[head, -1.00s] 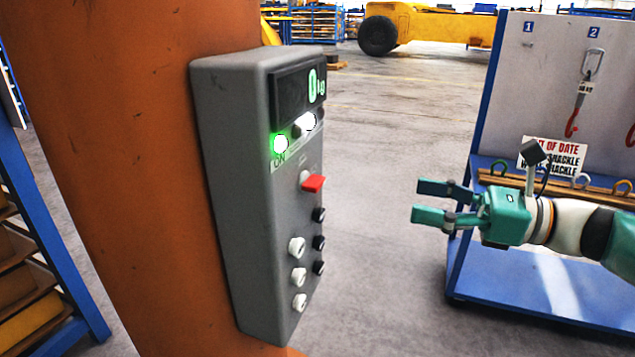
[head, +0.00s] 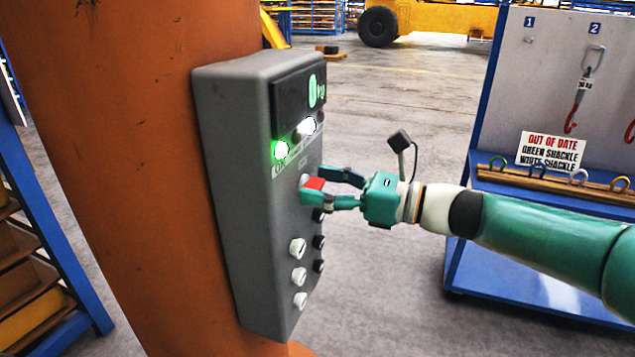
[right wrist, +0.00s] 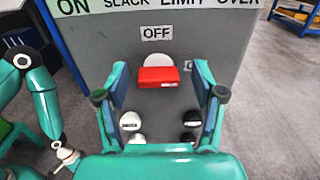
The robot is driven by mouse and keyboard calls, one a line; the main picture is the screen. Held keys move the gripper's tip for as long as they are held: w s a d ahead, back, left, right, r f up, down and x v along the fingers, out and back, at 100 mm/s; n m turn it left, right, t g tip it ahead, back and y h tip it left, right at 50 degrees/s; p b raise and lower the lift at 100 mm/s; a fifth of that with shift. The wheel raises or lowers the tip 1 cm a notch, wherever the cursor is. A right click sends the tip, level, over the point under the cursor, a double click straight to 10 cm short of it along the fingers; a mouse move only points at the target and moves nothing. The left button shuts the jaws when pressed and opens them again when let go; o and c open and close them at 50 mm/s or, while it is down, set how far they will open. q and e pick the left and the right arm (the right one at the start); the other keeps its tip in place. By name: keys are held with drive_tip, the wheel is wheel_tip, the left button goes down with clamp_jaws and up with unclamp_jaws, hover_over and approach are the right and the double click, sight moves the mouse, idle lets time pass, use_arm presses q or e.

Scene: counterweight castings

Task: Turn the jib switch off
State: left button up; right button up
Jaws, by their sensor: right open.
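The grey control box (head: 235,200) is fixed to an orange column. Its red switch handle (head: 315,183) sits below the lamp row, and the ON lamp (head: 281,149) glows green. My right gripper (head: 333,187) is at the box face, open, with its fingers on either side of the red handle. In the right wrist view the red handle (right wrist: 158,76) lies crosswise between the open fingers (right wrist: 162,92), under an OFF label (right wrist: 156,33). I cannot tell whether the fingers touch it. My left gripper is not in the head view.
Below the handle are white knobs (head: 298,248) and black knobs (head: 319,242). A blue shelf (head: 75,255) is at the left.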

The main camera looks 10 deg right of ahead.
drive_tip(key=c, duration=1.1)
drive_tip(key=shift+a, duration=0.2)
drive_tip(key=shift+c, duration=0.2)
drive_tip(key=shift+d, duration=0.1)
drive_tip(key=shift+f+n+b, duration=0.2)
drive_tip(key=shift+n+b, duration=0.6)
drive_tip(key=shift+b, duration=0.4)
drive_tip(key=n+b, duration=0.8)
drive_tip(key=b, duration=0.1)
drive_tip(key=shift+s+f+n, duration=0.1)
drive_tip(key=shift+f+n, duration=0.05)
drive_tip(key=shift+n, duration=0.25)
drive_tip(key=shift+n+b, duration=2.85)
drive_tip(key=shift+n, duration=0.85)
drive_tip(key=shift+f, duration=0.1)
